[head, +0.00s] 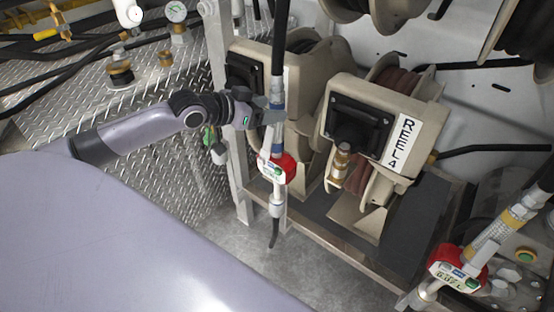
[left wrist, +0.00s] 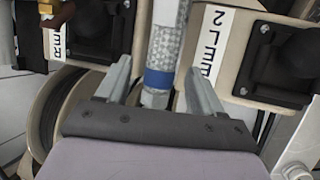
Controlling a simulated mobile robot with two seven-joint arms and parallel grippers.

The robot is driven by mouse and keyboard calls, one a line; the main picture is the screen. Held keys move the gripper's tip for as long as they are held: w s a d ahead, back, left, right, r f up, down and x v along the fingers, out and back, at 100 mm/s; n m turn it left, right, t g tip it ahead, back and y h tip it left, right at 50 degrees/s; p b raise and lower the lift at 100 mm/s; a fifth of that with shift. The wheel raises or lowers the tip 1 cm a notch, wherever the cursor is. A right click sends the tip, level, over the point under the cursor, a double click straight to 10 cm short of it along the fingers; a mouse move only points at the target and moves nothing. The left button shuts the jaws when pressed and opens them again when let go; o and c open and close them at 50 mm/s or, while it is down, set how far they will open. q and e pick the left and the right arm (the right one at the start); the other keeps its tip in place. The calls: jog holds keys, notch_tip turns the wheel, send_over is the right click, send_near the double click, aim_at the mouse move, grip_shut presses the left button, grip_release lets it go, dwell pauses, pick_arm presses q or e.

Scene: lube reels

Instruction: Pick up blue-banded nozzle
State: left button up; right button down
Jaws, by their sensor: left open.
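The blue-banded nozzle (head: 277,168) hangs upright in the middle of the head view, with a hose above, a red meter body and a thin spout pointing down. Its blue band and grey braided sleeve show in the left wrist view (left wrist: 158,80). My left gripper (head: 270,114) reaches in from the left at the sleeve, above the red meter. In the left wrist view its fingers (left wrist: 158,72) are apart, one on each side of the nozzle. I cannot tell whether either finger touches it. My right gripper is not in view.
A yellow-banded nozzle (head: 458,268) with a red meter hangs at the lower right. Beige hose reels stand behind, one labelled REEL 4 (head: 402,143). A grey upright post (head: 222,60) stands just behind my left arm. Grey floor (head: 235,250) is clear below.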

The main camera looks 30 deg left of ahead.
pick_arm(q)
jog(key=shift+x, duration=1)
grip_shut()
dwell(0.7)
jog(key=shift+r, duration=0.1)
